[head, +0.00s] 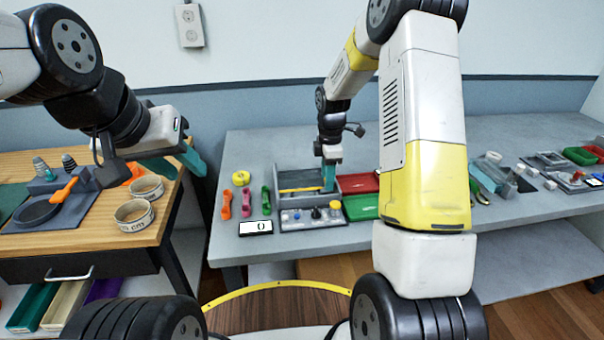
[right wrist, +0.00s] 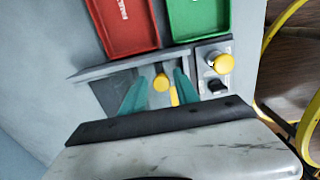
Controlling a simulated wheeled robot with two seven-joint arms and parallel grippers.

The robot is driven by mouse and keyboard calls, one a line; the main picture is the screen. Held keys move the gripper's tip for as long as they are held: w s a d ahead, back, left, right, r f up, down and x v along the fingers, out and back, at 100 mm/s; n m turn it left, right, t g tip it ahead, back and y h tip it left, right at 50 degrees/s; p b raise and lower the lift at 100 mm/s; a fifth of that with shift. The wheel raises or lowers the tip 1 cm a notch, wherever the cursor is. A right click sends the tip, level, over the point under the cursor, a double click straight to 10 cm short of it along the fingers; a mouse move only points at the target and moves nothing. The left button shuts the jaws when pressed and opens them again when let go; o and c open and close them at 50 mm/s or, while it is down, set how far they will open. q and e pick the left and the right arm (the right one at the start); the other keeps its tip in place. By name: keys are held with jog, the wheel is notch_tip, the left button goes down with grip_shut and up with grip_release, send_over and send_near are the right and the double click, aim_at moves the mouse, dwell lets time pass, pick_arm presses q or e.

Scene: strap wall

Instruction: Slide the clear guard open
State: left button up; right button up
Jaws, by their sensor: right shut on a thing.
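A grey walled fixture (head: 284,177) with a yellow bar (head: 300,190) stands on the grey bench. The clear guard cannot be told apart from the fixture. My right gripper (head: 329,180) reaches down into the fixture's right end. In the right wrist view, its teal fingers (right wrist: 161,84) stand on both sides of a yellow knob (right wrist: 161,82) and are shut on it. A yellow strip (right wrist: 174,96) shows beside the knob. Whether the knob belongs to the guard cannot be seen. My left gripper (head: 176,164) is open and empty, above the wooden table's right edge, away from the fixture.
A control panel (head: 300,218) with a yellow button sits in front of the fixture. Red (head: 357,183) and green (head: 360,207) trays stand to its right. A counter display (head: 256,228) and several coloured straps or clips lie left. My right arm hides part of the bench.

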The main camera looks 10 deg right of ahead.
jog(key=shift+w+f, duration=0.15)
jog(key=shift+w, duration=0.85)
jog(key=shift+w+f, duration=0.2)
jog(key=shift+w, duration=0.85)
jog(key=shift+w+f, duration=0.15)
jog(key=shift+w, duration=0.85)
jog(key=o, duration=0.6)
jog(key=shift+w+a+r, duration=0.1)
jog(key=shift+w+r, duration=0.05)
jog(key=shift+r, duration=1.5)
jog(key=shift+w+r, duration=0.15)
jog(key=shift+r, duration=1.45)
jog(key=shift+r, duration=0.1)
jog(key=c, duration=0.4)
jog(key=shift+r, duration=0.35)
jog(key=shift+c, duration=1.4)
jog(key=shift+r, duration=2.55)
